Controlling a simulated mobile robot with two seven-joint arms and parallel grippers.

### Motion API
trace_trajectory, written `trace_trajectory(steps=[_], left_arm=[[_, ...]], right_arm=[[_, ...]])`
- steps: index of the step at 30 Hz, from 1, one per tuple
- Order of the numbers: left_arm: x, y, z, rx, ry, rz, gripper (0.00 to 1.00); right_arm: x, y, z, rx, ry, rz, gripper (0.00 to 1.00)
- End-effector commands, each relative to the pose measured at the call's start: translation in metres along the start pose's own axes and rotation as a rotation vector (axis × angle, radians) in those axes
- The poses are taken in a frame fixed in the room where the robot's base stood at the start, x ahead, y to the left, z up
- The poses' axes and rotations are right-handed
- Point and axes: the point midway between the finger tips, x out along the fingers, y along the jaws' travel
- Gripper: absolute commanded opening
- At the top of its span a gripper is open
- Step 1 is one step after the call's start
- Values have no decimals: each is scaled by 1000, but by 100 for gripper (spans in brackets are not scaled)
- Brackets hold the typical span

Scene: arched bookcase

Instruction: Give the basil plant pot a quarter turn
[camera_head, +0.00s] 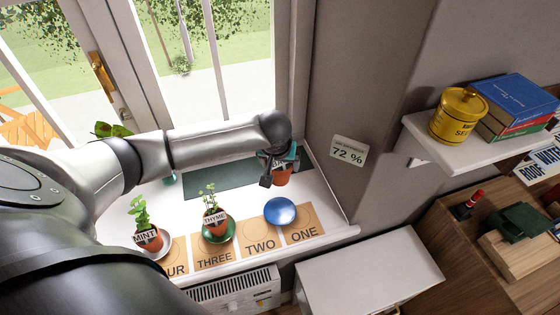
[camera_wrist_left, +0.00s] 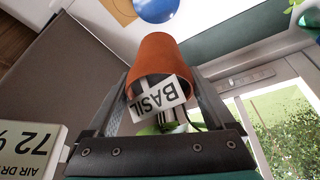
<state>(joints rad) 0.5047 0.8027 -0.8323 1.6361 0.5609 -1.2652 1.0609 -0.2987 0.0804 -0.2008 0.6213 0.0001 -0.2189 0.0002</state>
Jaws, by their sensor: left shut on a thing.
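The orange basil pot (camera_head: 282,178) is at the right end of the window sill, partly hidden by my left gripper (camera_head: 279,165). In the left wrist view the basil pot (camera_wrist_left: 156,50) sits between the two fingers of my left gripper (camera_wrist_left: 160,82), which is shut on it. Its white BASIL label (camera_wrist_left: 158,98) faces the wrist camera and reads upside down there. Green leaves show below the label, mostly hidden by the gripper. I cannot tell whether the pot touches the surface under it. My right gripper is not in view.
A dark green mat (camera_head: 222,179) lies on the sill. Nearer are a mint pot (camera_head: 149,240), a thyme pot (camera_head: 215,224) on a green saucer and a blue dish (camera_head: 280,211), on or near numbered cards. A wall sign (camera_head: 348,151) reads 72 %. The window stands behind.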

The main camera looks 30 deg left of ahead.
Motion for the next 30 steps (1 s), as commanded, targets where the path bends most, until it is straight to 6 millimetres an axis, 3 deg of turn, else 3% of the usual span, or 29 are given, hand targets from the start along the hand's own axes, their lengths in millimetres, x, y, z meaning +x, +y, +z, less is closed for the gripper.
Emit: trace_trajectory(steps=[1,6,11,14,20,24,30], left_arm=[[-8,0,-4,-1,1,1,14],[-15,0,-7,-1,1,1,14],[-10,0,-9,-41,2,-14,14],[5,0,-10,-138,1,-52,14],[52,-3,-5,-495,-2,-198,14],[82,-5,9,-766,-2,-312,14],[109,-4,34,-1066,1,-438,14]], right_arm=[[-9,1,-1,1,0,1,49],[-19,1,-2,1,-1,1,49],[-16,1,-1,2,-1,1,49],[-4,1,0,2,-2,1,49],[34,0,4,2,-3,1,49],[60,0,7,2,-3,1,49],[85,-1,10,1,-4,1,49]])
